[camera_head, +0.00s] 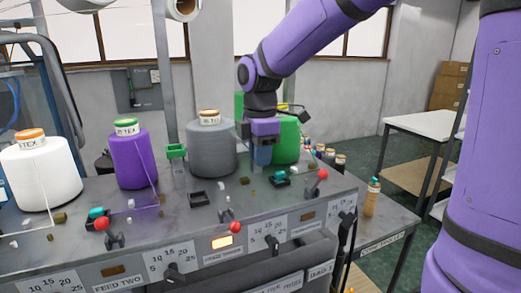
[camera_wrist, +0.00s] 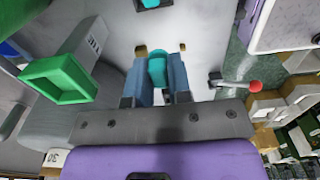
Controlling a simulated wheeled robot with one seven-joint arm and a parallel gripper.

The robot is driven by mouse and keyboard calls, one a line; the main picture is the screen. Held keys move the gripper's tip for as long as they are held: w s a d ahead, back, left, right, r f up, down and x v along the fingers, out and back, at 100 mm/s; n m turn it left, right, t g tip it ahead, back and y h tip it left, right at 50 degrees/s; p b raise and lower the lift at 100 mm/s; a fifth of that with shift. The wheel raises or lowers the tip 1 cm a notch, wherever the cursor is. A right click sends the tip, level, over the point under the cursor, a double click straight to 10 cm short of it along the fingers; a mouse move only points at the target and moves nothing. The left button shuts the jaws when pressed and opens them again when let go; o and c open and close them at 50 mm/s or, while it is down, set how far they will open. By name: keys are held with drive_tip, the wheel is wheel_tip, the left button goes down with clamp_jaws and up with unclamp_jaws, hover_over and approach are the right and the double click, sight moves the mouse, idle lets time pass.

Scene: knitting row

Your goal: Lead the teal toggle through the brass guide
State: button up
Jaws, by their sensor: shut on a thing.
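My gripper (camera_wrist: 158,72) is shut on a teal toggle (camera_wrist: 157,69), which sits between its blue fingers in the wrist view. Two small brass pieces (camera_wrist: 141,50) (camera_wrist: 182,47), seemingly the brass guide, show just past the fingertips, one on each side, with a gap between. I cannot tell whether the toggle touches them or how high it is above them. In the head view my gripper (camera_head: 262,158) points down over the grey machine top, before a green cone; the held toggle cannot be made out there. Brass pieces (camera_head: 245,181) show below it.
A green square frame (camera_wrist: 60,80) stands left in the wrist view. A red-knobbed lever (camera_head: 323,174) is to the right. Yarn cones (camera_head: 211,150) line the back. Another teal piece (camera_head: 96,212) sits far left.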

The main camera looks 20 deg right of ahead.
sight(238, 192)
drive_tip(key=shift+f, duration=2.85)
drive_tip(key=shift+a, duration=2.85)
